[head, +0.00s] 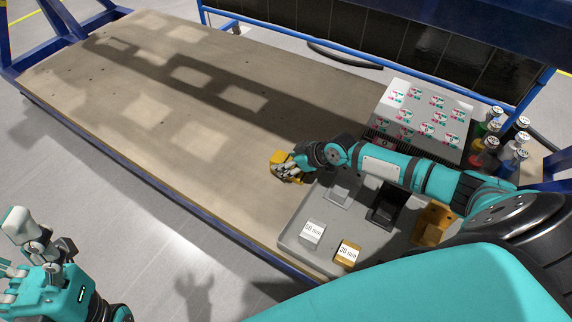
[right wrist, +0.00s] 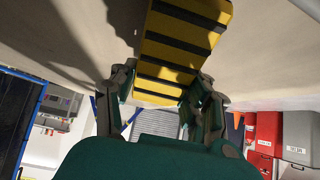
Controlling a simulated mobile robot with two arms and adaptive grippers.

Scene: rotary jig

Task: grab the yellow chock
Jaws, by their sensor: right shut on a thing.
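The yellow chock (head: 279,157) is at my right gripper (head: 287,172), over the wooden table just left of the grey tray. In the right wrist view the chock (right wrist: 184,38) is a yellow block with black stripes. The fingers of my right gripper (right wrist: 163,88) stand on both sides of its near end and are shut on it. In the head view the fingers and hand hide part of the chock. I cannot tell whether it touches the table. My left arm (head: 62,290) is at the lower left, off the table; its finger state is unclear.
The grey tray (head: 290,239) holds a white 10 mm block (head: 313,232), an orange 20 mm block (head: 347,252), a black piece (head: 385,207) and an orange piece (head: 432,224). A labelled box (head: 420,108) and several capped bottles (head: 492,140) stand behind. The table's left (head: 150,110) is clear.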

